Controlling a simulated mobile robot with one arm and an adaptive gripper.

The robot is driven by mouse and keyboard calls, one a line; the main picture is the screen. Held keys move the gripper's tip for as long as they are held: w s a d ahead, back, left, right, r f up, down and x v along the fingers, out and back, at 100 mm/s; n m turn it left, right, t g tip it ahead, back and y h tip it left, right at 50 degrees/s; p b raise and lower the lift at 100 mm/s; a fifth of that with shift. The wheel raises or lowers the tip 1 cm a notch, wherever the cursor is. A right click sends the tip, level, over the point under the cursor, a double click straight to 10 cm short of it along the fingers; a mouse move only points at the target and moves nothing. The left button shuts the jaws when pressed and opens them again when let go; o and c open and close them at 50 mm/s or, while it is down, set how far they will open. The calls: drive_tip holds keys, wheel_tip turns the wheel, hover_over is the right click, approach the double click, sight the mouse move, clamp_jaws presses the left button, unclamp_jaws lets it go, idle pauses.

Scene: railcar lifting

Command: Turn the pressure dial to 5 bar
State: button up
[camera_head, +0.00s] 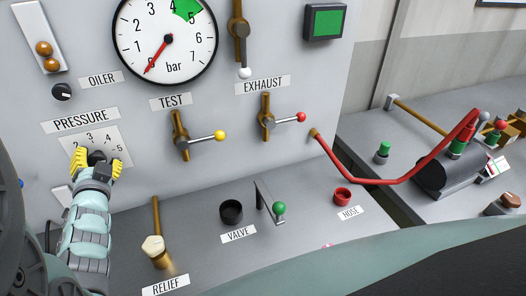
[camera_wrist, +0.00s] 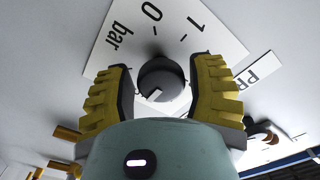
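The pressure dial is a black round knob (camera_head: 97,155) on a white scale plate (camera_head: 103,137) under the PRESSURE label. The numbers 2 to 5 show in the head view. In the wrist view the knob (camera_wrist: 163,78) has a white mark on its lower side, and 0, 1 and "bar" are readable on the plate (camera_wrist: 180,32). My gripper (camera_head: 96,164) is at the knob, its yellow fingers open on either side. In the wrist view a gap shows at the left finger; contact at the right finger is unclear. The scale's lower part is hidden by my gripper.
A round bar gauge (camera_head: 165,38) above has its red needle near 0 and a green zone around 4 to 5. TEST (camera_head: 181,140) and EXHAUST (camera_head: 267,123) levers stand to the right, a RELIEF valve (camera_head: 155,246) below. A small OILER knob (camera_head: 62,91) is above the plate.

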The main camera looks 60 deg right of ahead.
drive_tip(key=o, duration=0.3)
drive_tip(key=shift+s+a, duration=0.1)
drive_tip(key=v, duration=1.1)
drive_tip(key=shift+s+a, duration=0.25)
drive_tip(key=shift+r, duration=0.15)
